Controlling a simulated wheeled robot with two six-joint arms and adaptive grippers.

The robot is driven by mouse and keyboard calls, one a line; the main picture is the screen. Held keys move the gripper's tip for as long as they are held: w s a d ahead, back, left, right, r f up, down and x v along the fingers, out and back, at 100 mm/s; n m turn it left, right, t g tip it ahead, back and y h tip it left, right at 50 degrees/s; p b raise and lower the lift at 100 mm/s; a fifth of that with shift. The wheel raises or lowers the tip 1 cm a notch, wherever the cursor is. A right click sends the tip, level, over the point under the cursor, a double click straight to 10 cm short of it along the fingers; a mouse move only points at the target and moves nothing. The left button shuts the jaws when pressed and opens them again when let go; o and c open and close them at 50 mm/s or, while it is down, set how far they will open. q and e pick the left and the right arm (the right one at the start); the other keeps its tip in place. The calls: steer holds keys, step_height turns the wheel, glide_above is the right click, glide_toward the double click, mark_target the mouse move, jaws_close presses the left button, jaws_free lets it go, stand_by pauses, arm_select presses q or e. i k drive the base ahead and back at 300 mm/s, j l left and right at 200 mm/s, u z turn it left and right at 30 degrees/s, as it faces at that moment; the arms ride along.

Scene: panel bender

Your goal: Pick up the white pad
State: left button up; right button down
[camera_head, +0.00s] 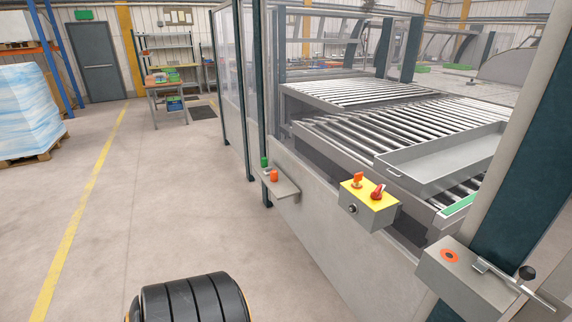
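I cannot make out a white pad anywhere in the camera_head view. Neither of my grippers shows in this view.
The panel bender's fence and roller conveyor (355,140) fill the right side, with a grey metal tray (440,160) on the rollers. A yellow control box (369,205) juts out in front. A wrapped pallet (28,110) stands far left. The floor (150,200) between is clear.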

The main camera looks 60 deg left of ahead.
mark_target(267, 172)
steer(key=u, duration=2.1)
